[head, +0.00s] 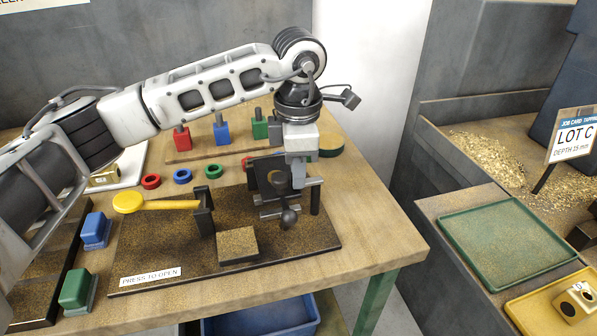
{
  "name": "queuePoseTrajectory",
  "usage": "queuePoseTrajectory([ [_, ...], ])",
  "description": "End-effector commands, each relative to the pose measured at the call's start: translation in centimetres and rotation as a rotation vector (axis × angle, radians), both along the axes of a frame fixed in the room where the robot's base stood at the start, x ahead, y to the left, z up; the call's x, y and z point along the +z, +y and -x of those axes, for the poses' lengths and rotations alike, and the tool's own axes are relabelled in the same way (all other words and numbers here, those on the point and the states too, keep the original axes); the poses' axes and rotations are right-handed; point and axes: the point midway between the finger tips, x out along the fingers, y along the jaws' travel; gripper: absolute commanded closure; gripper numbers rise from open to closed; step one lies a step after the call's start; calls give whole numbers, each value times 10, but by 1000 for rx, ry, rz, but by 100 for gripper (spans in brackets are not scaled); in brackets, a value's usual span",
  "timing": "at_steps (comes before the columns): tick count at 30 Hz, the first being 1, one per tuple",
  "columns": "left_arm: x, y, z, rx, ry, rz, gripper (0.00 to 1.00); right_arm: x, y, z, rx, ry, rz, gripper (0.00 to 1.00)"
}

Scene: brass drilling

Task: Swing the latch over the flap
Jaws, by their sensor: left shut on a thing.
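My left gripper (297,182) reaches down over the right end of a dark base board (165,245). It is shut at the latch (288,217), a dark piece with a round knob at its lower end. The fingers partly cover the latch, so its pivot and exact angle are hard to tell. The flap (258,168) looks like the dark upright plate just behind and left of the fingers, partly hidden by them. I cannot tell whether the latch overlaps the flap. My right gripper is out of view.
A yellow press lever (160,203), a dark bracket (204,212) and a speckled block (238,245) stand on the board. Coloured rings (183,176) and handled blocks (221,131) lie behind. Blue (95,232) and green (77,289) blocks stand left. A green tray (508,245) lies right.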

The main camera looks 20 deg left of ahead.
Motion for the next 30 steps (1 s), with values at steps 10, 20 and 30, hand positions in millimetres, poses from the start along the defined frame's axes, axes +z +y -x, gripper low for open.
queuePoseTrajectory([
  [10, 2, 0, -2, -12, -6, 2, 100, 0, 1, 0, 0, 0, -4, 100],
  [20, 2, 0, -1, -10, -4, 1, 59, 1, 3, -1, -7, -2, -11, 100],
  [30, 21, 0, -1, -10, -7, 2, 59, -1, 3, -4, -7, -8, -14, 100],
])
